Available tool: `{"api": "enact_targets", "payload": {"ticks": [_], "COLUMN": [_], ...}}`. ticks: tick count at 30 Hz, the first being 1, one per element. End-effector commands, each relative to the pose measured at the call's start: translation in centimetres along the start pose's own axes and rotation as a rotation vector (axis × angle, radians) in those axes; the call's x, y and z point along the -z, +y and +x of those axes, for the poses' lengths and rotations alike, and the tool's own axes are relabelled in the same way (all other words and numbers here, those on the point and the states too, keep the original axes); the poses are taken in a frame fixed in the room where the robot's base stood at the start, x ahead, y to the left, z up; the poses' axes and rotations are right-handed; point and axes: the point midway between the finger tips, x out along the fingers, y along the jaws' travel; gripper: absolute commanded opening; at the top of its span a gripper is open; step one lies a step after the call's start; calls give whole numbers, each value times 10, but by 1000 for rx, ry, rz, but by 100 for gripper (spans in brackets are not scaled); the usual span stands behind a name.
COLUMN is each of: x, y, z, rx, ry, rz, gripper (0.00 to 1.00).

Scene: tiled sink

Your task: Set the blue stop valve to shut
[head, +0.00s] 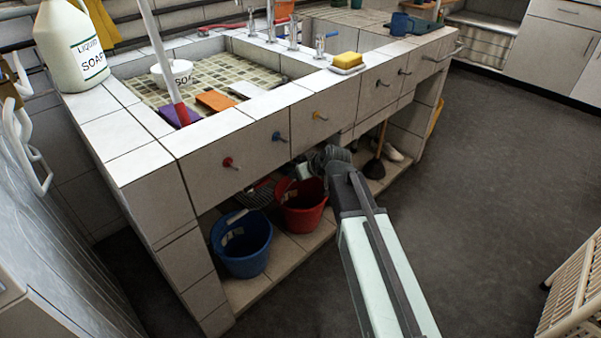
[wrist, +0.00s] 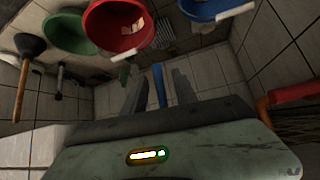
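Several small coloured knobs sit on the tiled front of the sink. The blue knob (head: 278,136) is between a red one (head: 230,163) and a yellow one (head: 320,116). My gripper (head: 315,165) is low under the sink front, near the red bucket (head: 303,203) and below the blue knob; its fingers are unclear there. In the wrist view my gripper (wrist: 156,82) has its two fingers apart. A narrow upright blue bar (wrist: 158,85) shows between them; I cannot tell whether it is the stop valve's lever, nor whether the fingers touch it.
A blue bucket (head: 241,243) stands left of the red bucket on the low shelf. A plunger (head: 375,165) stands to the right.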

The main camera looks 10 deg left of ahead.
Motion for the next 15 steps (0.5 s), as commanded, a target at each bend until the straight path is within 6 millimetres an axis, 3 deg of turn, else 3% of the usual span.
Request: {"api": "enact_targets", "payload": {"ticks": [9, 15], "x": [4, 0], "y": [-1, 0], "z": [-66, -70], "rx": [-1, 0], "ry": [1, 1], "rz": [1, 0], "gripper": [34, 34]}}
